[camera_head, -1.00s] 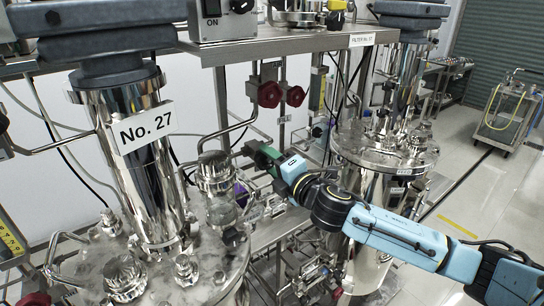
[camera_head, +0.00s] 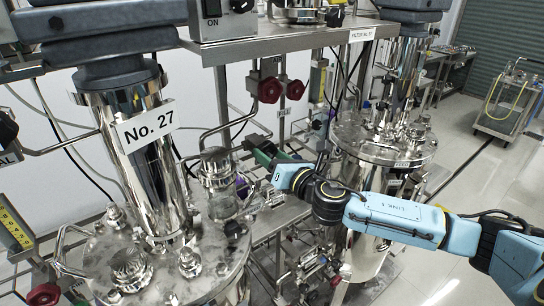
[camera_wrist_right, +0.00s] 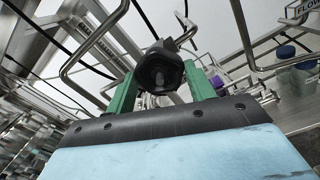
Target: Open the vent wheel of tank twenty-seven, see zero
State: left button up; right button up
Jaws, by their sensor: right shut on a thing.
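Tank twenty-seven (camera_head: 205,265) stands at the left in the head view, with its "No. 27" sign (camera_head: 145,125) on the tall steel column. My right gripper (camera_head: 256,147) reaches in from the right, just right of the tank's top. In the right wrist view, its green fingers (camera_wrist_right: 160,84) are on either side of a dark faceted wheel (camera_wrist_right: 160,66) and shut on it. The wheel sits on a bent metal pipe. I cannot read any vent label on it, and a gauge reading is not visible. My left gripper is not in view.
Two red wheels (camera_head: 269,90) (camera_head: 294,90) hang behind the gripper under the steel shelf (camera_head: 290,42). A second steel tank (camera_head: 375,150) stands close behind my right arm. Another red wheel (camera_head: 43,294) is at the lower left. The floor at the right is open around a cart (camera_head: 500,105).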

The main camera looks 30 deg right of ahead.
jog(key=shift+n, duration=0.9)
jog(key=o, duration=1)
jog(key=shift+c, duration=0.2)
jog(key=shift+s, duration=0.1)
jog(key=s+d+b, duration=0.1)
jog(key=s+b, duration=0.3)
jog(key=s, duration=0.9)
jog(key=shift+d, duration=0.4)
